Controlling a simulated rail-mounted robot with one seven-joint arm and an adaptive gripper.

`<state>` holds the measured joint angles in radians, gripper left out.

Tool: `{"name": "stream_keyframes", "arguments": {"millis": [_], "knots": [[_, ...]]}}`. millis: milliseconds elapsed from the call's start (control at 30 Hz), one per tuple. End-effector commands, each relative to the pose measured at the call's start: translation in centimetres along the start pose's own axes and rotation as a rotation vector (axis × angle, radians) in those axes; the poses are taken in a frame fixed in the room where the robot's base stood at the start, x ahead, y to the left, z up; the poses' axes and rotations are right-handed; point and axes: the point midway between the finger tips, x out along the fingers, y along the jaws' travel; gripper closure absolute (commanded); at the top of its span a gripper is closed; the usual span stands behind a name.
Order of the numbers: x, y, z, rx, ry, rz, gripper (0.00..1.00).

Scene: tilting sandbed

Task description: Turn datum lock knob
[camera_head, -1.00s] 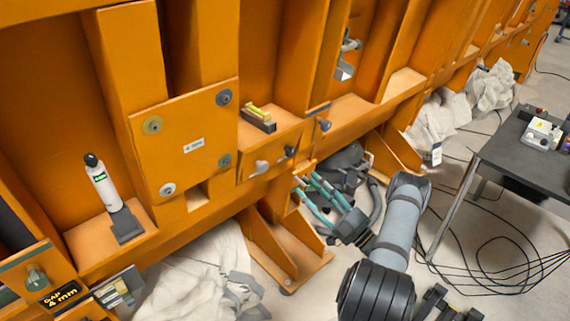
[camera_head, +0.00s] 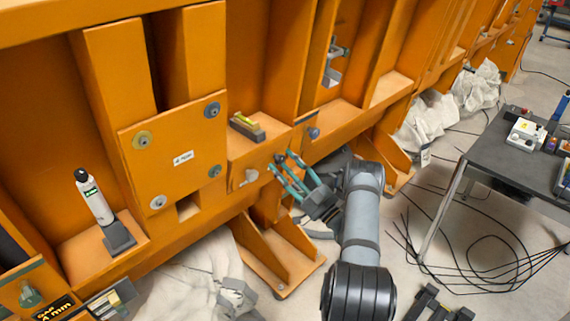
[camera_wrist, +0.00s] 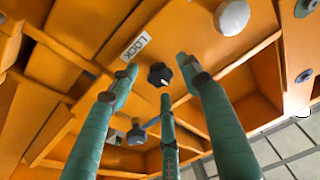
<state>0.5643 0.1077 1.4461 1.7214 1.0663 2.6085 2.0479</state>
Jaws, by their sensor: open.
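The lock knob is a small black knob (camera_wrist: 160,74) on an orange face beside a LOCK label (camera_wrist: 136,46). In the wrist view it lies between and beyond my fingertips, with a gap around it. My gripper (camera_wrist: 162,86) has three teal fingers, spread open and empty, pointing at the knob. In the head view my gripper (camera_head: 281,165) is up at the orange ledge front, its tips close to the dark knob (camera_head: 279,158), which they partly cover. Whether any fingertip touches it, I cannot tell.
A pale knob (camera_head: 250,176) sits just left of my fingers, and a grey-blue one (camera_head: 313,133) to the right. A small block with a yellow vial (camera_head: 246,126) lies on the ledge above. A dark table (camera_head: 500,150) stands at right, with loose cables on the floor.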

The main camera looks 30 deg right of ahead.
Motion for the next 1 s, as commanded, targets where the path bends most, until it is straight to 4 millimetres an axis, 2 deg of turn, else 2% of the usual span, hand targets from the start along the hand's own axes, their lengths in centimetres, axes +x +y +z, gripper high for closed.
{"name": "stream_keyframes", "arguments": {"millis": [300, 1000], "knots": [[0.22, -0.01, 0.02, -0.001, 0.000, 0.000, 0.54], [0.16, -0.04, 0.06, 0.000, -0.001, -0.001, 0.95]]}}
